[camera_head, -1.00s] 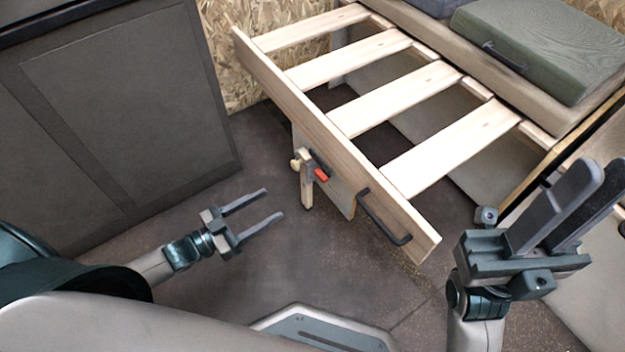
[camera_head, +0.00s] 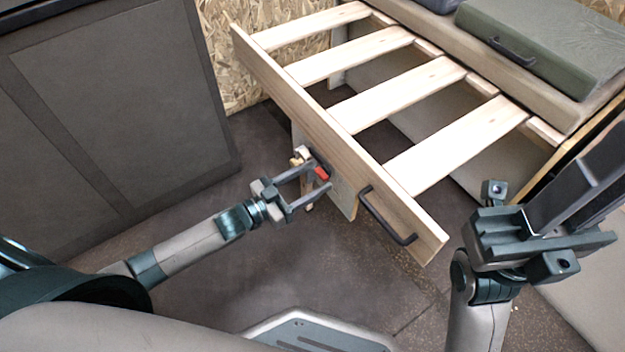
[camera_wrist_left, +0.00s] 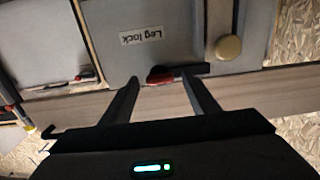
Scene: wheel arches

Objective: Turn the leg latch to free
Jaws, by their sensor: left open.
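The frame's front board (camera_head: 290,100) runs diagonally, with a black handle (camera_head: 385,217) to the right of the latch. A round brass knob (camera_wrist_left: 228,47) sits near the latch. A dark cabinet (camera_head: 120,110) stands at left. The floor (camera_head: 250,275) below is clear.

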